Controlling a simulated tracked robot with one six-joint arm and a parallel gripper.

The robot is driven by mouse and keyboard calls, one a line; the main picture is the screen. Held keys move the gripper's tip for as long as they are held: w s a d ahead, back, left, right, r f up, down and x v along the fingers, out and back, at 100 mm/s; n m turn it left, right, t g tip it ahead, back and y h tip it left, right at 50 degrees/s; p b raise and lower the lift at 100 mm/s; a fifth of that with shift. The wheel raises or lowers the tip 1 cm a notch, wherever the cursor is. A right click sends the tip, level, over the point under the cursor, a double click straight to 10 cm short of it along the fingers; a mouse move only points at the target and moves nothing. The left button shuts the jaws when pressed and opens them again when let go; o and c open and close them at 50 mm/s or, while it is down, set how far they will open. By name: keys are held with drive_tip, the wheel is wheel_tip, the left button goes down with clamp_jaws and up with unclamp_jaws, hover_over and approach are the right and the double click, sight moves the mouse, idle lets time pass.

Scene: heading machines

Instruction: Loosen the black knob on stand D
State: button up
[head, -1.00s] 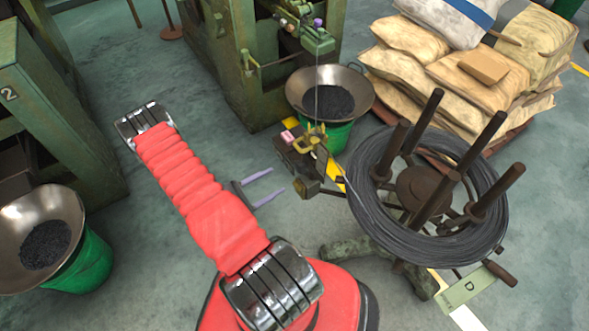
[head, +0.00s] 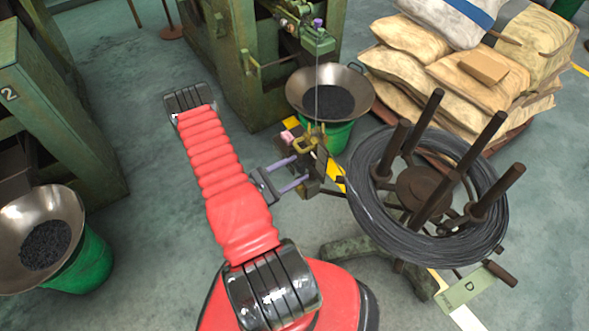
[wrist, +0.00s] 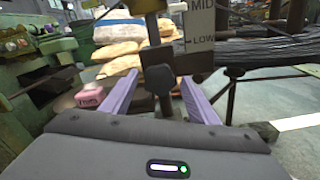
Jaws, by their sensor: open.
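The black knob (wrist: 161,79) is a dark faceted knob on an upright post, centred ahead between my fingers in the wrist view. Stand D (head: 425,190) carries a coil of dark wire and a "D" tag (head: 464,288) in the head view. My gripper (head: 301,170) is open, its two lavender fingers reaching right to the small post unit beside the coil. In the wrist view my gripper (wrist: 159,77) has one finger on each side of the knob, without visible contact. Knob depth between the tips is hard to judge. In the head view the knob is mostly hidden by the fingers.
A plate marked MID and LOW (wrist: 201,30) stands just above right of the knob. A pink item (wrist: 90,95) is at left. A metal bowl (head: 300,92) on a green base and stacked sacks (head: 480,75) stand behind.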

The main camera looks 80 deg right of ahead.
drive_tip(key=c, duration=1)
drive_tip(key=shift+d, duration=0.15)
drive_tip(key=shift+c, duration=0.2)
